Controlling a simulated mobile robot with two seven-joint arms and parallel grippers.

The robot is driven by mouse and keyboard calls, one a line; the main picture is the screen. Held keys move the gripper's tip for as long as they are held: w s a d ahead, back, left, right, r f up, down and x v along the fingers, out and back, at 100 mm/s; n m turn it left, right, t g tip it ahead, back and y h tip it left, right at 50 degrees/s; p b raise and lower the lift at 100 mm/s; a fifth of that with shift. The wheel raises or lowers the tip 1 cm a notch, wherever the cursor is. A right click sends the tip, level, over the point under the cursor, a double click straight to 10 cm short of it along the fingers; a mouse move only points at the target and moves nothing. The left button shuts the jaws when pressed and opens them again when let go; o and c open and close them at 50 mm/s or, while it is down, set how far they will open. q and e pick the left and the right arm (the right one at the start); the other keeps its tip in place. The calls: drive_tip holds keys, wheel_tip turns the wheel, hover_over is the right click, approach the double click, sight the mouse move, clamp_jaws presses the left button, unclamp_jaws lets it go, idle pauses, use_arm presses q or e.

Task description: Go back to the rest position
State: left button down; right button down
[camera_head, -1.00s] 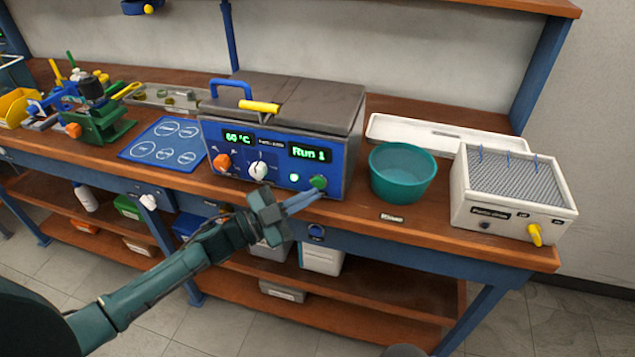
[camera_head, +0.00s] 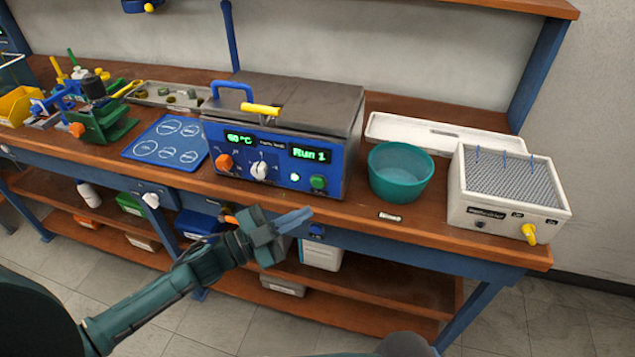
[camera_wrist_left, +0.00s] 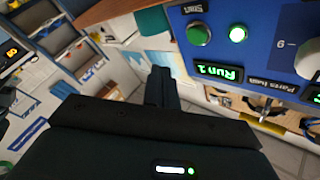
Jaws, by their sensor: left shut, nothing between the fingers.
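My left gripper (camera_head: 294,220) is shut and empty. It is in front of the bench edge, below and apart from the blue control panel of the heated bath (camera_head: 268,165). The panel reads 60 °C and "Run 1", with a lit lamp (camera_head: 295,177) beside the green button (camera_head: 317,182). In the left wrist view the closed fingers (camera_wrist_left: 161,88) show with nothing between them, and the green button (camera_wrist_left: 199,34) is above them. My right gripper is not in view.
A teal bowl (camera_head: 400,172) and a white box with a mesh top and yellow tap (camera_head: 508,190) stand right on the bench. A blue mat (camera_head: 166,142) and a green clamp fixture (camera_head: 105,122) are left. Lower shelves hold bins. The floor in front is clear.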

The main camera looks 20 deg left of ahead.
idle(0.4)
